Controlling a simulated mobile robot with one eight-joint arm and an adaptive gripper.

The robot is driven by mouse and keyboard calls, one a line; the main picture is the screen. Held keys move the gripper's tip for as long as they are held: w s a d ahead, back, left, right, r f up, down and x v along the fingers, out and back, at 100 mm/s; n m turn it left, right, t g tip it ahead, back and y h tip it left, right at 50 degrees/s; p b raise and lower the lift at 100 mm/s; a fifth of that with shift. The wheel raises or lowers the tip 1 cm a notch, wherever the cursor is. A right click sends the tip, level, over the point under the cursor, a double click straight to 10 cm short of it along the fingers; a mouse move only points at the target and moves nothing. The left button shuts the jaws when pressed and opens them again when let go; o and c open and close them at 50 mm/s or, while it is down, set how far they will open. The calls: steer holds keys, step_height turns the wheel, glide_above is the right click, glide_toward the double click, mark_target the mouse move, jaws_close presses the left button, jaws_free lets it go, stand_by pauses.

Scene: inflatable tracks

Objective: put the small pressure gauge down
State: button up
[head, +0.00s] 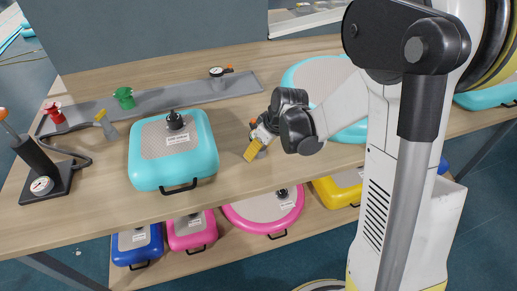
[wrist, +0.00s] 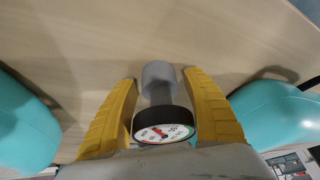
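The small pressure gauge (wrist: 165,124) has a black round body, a white dial with red and green marks, and a grey stem ending in a grey cylinder. In the wrist view it sits between the two yellow fingers of my gripper (wrist: 162,78), which flank its black body closely on both sides. In the head view my gripper (head: 255,149) is low over the wooden table (head: 225,197), right of the turquoise cushion; its fingers and wrist largely hide the gauge there. Whether the grey cylinder touches the table is not clear.
A turquoise cushion (head: 146,172) with a black valve lies left of my gripper; another turquoise one (head: 308,76) lies behind. A grey rail (head: 160,101) carries red and green fittings and another gauge (head: 217,72). A pump with a dial (head: 42,185) stands far left. Coloured cushions fill the lower shelf.

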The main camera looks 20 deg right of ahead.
steer(key=p+v, duration=0.5)
steer(key=v, duration=0.7)
steer(key=s+a+r+m+t+h, duration=0.1)
steer(key=s+r+m, duration=0.2)
steer(key=s+r, duration=0.2)
steer(key=s+a+r+m+t+h, duration=0.1)
steer(key=s+r, duration=0.4)
steer(key=s, duration=0.6)
steer(key=shift+m+t, duration=0.6)
steer(key=shift+m, duration=0.4)
steer(key=shift+r, duration=0.1)
